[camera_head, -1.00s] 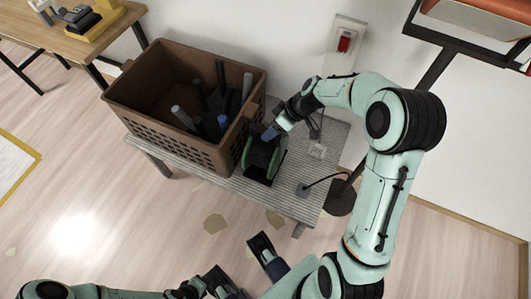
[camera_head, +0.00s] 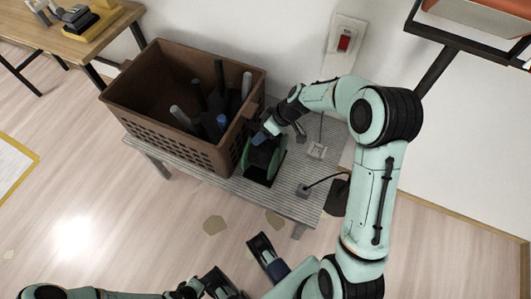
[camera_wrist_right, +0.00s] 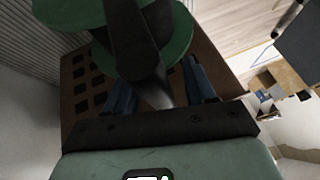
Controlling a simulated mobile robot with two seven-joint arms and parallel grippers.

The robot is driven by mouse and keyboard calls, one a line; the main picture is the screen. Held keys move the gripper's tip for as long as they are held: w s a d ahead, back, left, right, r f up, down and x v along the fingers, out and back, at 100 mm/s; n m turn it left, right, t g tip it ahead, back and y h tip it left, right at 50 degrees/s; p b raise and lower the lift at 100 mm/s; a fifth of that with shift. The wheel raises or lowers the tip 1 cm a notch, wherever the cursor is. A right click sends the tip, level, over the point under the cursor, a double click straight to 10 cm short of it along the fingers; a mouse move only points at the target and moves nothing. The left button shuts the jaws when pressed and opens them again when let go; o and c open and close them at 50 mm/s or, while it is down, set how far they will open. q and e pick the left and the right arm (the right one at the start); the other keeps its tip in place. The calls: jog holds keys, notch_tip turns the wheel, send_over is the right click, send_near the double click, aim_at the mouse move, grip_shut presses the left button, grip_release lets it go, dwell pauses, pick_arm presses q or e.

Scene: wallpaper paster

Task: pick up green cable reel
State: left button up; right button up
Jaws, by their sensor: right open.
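The green cable reel (camera_head: 272,160) stands upright on the grey ribbed table, with a black frame, just right of the brown crate. My right gripper (camera_head: 266,136) is at the top of the reel and partly hides it. In the right wrist view the reel's green discs (camera_wrist_right: 178,45) fill the top, with a dark bar of its frame in front. My right gripper (camera_wrist_right: 160,90) is open there, its blue fingers on either side of that bar; contact cannot be told. My left gripper (camera_head: 240,266) is open and empty at the bottom of the head view.
The brown crate (camera_head: 180,143) holds several dark and grey rods and a blue-topped one, close beside the reel. A small plug box (camera_head: 303,190) with a cable lies on the ribbed table (camera_head: 285,204). A red wall switch (camera_head: 344,41) is behind.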

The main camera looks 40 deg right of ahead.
jog(key=shift+f+b, duration=0.25)
jog(key=shift+b, duration=0.05)
dwell(0.5)
grip_shut()
jog(key=shift+d+f, duration=0.1)
dwell(1.1)
